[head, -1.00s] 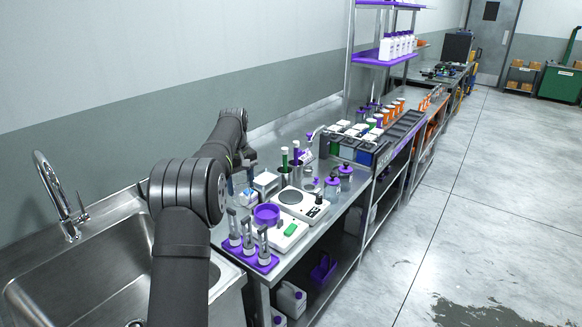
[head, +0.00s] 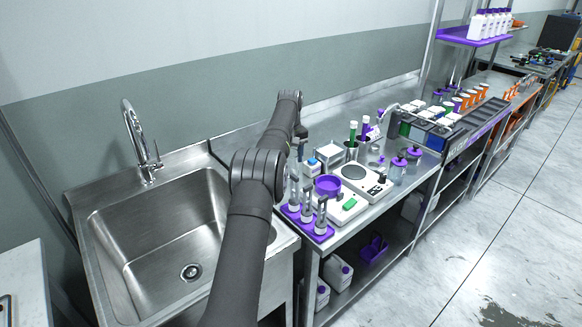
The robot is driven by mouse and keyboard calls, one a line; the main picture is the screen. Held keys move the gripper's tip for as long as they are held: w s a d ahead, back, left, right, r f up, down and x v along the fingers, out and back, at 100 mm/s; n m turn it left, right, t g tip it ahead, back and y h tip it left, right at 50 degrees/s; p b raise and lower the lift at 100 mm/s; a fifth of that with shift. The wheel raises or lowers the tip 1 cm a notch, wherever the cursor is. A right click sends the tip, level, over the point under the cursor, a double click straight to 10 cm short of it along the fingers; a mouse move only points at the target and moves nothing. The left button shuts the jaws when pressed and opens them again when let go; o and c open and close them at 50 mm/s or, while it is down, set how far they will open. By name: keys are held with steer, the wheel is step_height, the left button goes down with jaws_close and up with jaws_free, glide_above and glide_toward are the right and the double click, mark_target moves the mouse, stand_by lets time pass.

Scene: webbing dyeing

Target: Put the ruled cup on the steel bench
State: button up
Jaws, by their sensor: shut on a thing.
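The steel bench (head: 345,93) runs from beside the sink toward the back right. My gripper (head: 300,147) is small and partly hidden at the end of my dark forearm, over the bench's near left part. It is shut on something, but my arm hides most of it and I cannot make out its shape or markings. I cannot pick out the ruled cup for certain. A small clear thing with a blue top (head: 313,162) stands just right of my gripper, among the bench items.
A steel sink (head: 130,225) with a tap (head: 135,135) lies left of my arm. The strip along the wall is clearer.

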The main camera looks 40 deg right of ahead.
mark_target(291, 167)
steer(key=shift+f, duration=1.9)
steer(key=shift+f, duration=0.2)
steer(key=o, duration=1)
steer(key=shift+r, duration=0.1)
step_height(291, 167, up, 12)
steer(key=shift+r, duration=0.1)
